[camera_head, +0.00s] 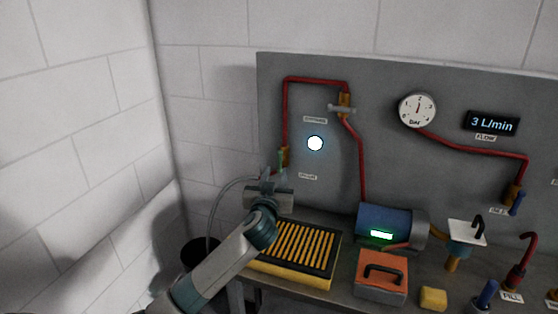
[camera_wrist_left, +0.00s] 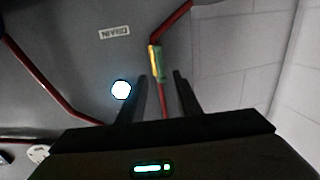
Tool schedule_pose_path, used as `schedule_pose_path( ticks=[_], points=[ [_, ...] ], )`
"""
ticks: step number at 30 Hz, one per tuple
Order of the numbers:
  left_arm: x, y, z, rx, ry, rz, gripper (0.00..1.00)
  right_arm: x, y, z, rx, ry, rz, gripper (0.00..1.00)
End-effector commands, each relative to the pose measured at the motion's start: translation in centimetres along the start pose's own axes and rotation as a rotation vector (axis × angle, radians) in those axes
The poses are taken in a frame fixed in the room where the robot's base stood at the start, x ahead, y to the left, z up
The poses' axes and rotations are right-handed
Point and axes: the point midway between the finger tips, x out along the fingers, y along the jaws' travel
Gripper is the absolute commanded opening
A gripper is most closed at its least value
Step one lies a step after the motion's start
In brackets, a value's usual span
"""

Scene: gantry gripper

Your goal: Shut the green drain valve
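The green drain valve handle (camera_head: 280,154) sits on a brass valve body (camera_head: 286,156) in the red pipe at the panel's left edge. The handle lies roughly along the pipe. The DRAIN label (camera_head: 307,176) is just below and to the right. In the left wrist view, the green handle (camera_wrist_left: 162,64) appears just beyond my left gripper's fingertips (camera_wrist_left: 160,77), in line with the gap between them. My left gripper (camera_head: 271,174) is open and empty, just below the valve in the head view. Contact with the handle cannot be told. My right gripper is out of view.
A white lamp (camera_head: 315,143) is on the grey panel right of the valve. Below are a yellow-black grated tray (camera_head: 334,262), a blue pump (camera_head: 383,219) and an orange box with a handle (camera_head: 382,288). A gauge (camera_head: 417,110) and a 3 L/min display (camera_head: 492,123) are at right.

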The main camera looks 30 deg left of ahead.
Motion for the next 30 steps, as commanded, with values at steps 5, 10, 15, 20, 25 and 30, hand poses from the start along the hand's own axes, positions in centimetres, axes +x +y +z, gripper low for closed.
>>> schedule_pose_path(
  ticks=[5,10,15,20,25,30],
  points=[
    [3.0,-0.1,-0.3,0.002,0.001,-0.002,0.31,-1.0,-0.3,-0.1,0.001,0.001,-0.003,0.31],
    [5.2,-0.1,-0.2,0.002,0.000,-0.001,0.31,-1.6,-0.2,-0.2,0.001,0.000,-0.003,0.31],
    [6.7,0.0,-0.1,0.001,0.001,-0.001,0.31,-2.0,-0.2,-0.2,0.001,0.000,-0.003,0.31],
    [7.2,0.0,0.0,0.001,0.000,-0.001,0.31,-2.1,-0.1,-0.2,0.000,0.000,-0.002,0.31],
    [7.3,0.0,0.0,0.001,0.000,0.000,0.31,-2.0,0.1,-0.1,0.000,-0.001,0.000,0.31],
    [7.3,0.0,0.0,0.001,0.000,0.000,0.21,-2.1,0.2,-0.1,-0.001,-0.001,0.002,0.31]
  ],
)
